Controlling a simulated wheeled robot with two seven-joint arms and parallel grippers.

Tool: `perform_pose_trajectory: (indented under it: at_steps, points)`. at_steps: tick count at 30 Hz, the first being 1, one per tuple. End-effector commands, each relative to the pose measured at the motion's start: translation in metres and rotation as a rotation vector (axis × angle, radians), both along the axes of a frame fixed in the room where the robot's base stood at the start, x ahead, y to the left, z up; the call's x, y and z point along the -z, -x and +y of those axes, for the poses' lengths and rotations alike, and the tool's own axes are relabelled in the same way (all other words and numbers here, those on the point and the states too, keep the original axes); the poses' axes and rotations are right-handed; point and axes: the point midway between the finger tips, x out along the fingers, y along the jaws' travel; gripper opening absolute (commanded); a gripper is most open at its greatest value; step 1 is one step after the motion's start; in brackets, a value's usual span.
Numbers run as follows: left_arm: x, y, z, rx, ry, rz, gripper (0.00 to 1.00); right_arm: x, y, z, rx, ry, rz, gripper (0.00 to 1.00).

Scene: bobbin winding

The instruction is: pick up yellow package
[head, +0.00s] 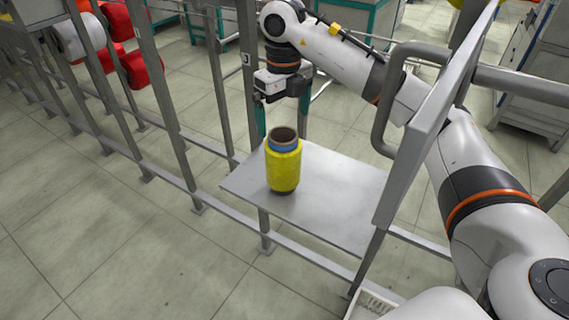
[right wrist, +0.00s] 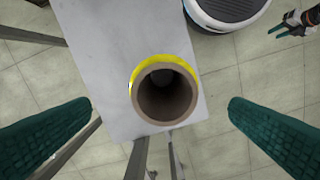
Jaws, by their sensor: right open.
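The yellow package (head: 283,168) is a bobbin of yellow yarn with a blue band near the top and a brown hollow core. It stands upright on a grey metal shelf (head: 335,185). My right gripper (head: 284,117) is above and slightly behind it in the head view, open and empty. In the right wrist view the package (right wrist: 137,82) shows end-on, with its open core facing the camera, between the two teal fingers and touching neither. My left gripper (right wrist: 284,29) appears small at the top right corner of the right wrist view, its jaw state unclear.
Grey frame posts (head: 175,100) stand left of the shelf. A grey panel with a handle (head: 420,130) rises at its right, close to my right arm. Red and white bobbins (head: 142,68) hang at the upper left. The shelf around the package is clear.

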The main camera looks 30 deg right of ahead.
Motion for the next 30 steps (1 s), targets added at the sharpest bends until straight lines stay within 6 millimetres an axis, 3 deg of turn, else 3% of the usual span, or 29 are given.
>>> perform_pose_trajectory:
  at_steps: [3,11,19,30]
  points:
    - [-0.015,-0.004,0.000,-0.002,0.001,-0.012,0.36,0.024,0.001,0.001,-0.002,-0.001,0.003,1.00]
    - [-0.027,-0.005,0.000,-0.003,0.001,-0.015,0.36,0.045,0.001,0.001,-0.003,-0.002,0.000,1.00]
    - [-0.049,-0.007,0.000,-0.005,0.001,-0.027,0.36,0.084,0.003,0.003,-0.002,-0.004,0.002,1.00]
    - [-0.056,-0.007,0.000,-0.005,0.001,-0.028,0.36,0.093,0.003,0.003,-0.002,-0.003,0.000,0.98]
